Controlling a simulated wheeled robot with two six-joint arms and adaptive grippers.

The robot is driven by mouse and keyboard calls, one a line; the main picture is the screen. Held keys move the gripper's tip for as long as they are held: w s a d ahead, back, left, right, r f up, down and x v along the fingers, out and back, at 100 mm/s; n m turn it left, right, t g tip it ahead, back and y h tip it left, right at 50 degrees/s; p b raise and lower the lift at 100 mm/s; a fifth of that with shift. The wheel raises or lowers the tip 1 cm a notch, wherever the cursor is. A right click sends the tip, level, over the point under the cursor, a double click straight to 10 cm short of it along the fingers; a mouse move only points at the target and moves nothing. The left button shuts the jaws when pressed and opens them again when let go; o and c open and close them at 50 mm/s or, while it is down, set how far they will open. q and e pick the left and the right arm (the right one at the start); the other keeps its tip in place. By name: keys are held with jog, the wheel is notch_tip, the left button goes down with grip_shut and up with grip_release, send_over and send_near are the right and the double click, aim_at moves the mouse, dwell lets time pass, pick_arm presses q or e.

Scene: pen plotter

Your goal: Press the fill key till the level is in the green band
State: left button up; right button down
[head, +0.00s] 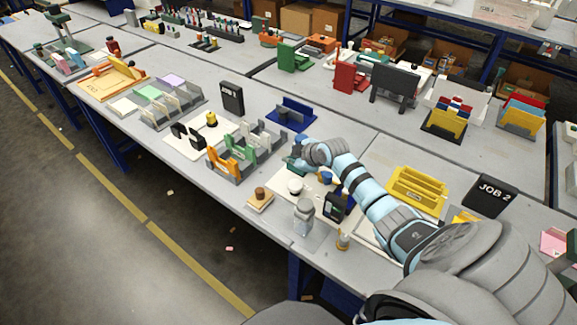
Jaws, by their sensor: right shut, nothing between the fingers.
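My right arm reaches in from the right, and its gripper (294,163) is shut and empty above the far left part of a white plate (312,196). The fingertips are small and partly hidden by my wrist, so I cannot tell whether they touch anything. A dark upright device (334,206) stands at the plate's right. A white round piece (295,186) and a blue round piece (326,177) are also on the plate. I cannot make out which part is the fill key, nor the level or green band. My left gripper is not in view.
A grey-white bottle (303,217) and a wooden stamp on a pad (260,198) stand near the front table edge. Orange, green and grey racks (233,160) are left of my gripper.

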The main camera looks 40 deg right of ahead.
jog(key=s, duration=0.1)
jog(key=b, duration=0.4)
send_over(294, 186)
jog(key=f, duration=0.4)
jog(key=shift+w+f, duration=0.35)
jog(key=shift+w, duration=0.05)
jog(key=f+b, duration=0.2)
jog(key=s+f+b, duration=0.1)
jog(key=b, duration=0.1)
jog(key=shift+f, duration=0.4)
jog(key=shift+d+f, duration=0.1)
jog(key=shift+f, duration=0.1)
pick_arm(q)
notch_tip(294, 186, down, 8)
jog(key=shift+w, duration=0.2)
pick_arm(e)
jog(key=shift+w+f, duration=0.1)
jog(key=shift+w, duration=0.1)
jog(key=shift+s, duration=0.1)
pick_arm(q)
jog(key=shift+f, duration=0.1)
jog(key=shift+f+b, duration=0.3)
jog(key=shift+b, duration=0.15)
pick_arm(e)
jog(key=shift+f, duration=0.35)
